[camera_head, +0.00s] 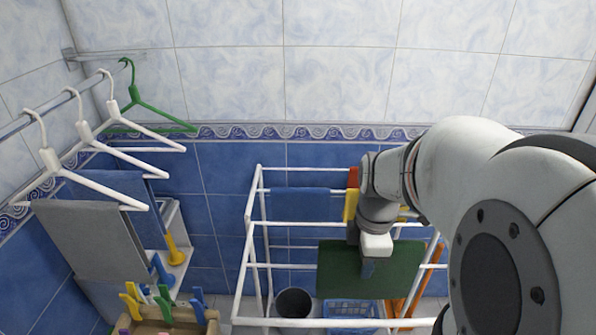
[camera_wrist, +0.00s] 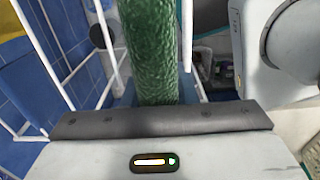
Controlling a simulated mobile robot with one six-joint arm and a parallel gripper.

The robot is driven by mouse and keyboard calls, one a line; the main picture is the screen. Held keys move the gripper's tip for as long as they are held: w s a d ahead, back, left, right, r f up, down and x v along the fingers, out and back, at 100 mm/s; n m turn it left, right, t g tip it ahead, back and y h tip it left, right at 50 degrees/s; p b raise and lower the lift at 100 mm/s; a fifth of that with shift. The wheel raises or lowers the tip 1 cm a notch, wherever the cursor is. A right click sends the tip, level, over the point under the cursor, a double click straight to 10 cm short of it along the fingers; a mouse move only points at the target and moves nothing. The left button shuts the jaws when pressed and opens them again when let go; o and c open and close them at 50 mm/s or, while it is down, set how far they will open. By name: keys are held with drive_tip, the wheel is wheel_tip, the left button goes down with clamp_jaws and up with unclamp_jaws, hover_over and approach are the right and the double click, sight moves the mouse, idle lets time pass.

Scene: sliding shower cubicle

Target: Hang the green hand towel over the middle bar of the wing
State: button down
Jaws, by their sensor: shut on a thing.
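The green hand towel (camera_head: 338,272) hangs spread out and dark green within the white drying rack (camera_head: 252,222) in the head view. My gripper (camera_head: 369,268) is in front of the towel and shut on it. In the wrist view the towel (camera_wrist: 150,50) is a narrow textured green strip running up from the grey gripper edge. The rack's white bars cross near the towel. I cannot tell whether the towel touches the middle bar, since my arm hides part of the rack's right side.
A blue cloth (camera_head: 305,203) hangs on the rack, with red (camera_head: 353,177) and yellow (camera_head: 350,205) pieces beside it. A dark bucket (camera_head: 294,302) and blue basket (camera_head: 350,310) stand below. White hangers (camera_head: 105,140) and a grey towel (camera_head: 88,240) are at left.

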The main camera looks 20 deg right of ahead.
drive_tip(key=shift+w+d, duration=1.35)
drive_tip(key=shift+w, duration=3.45)
wheel_tip(320, 180, down, 19)
drive_tip(key=b, duration=1.3)
drive_tip(key=shift+b, duration=0.4)
drive_tip(key=shift+r, duration=0.1)
drive_tip(key=c, duration=1.1)
unclamp_jaws()
drive_tip(key=shift+r, duration=0.1)
wheel_tip(320, 180, up, 8)
drive_tip(key=shift+f, duration=0.2)
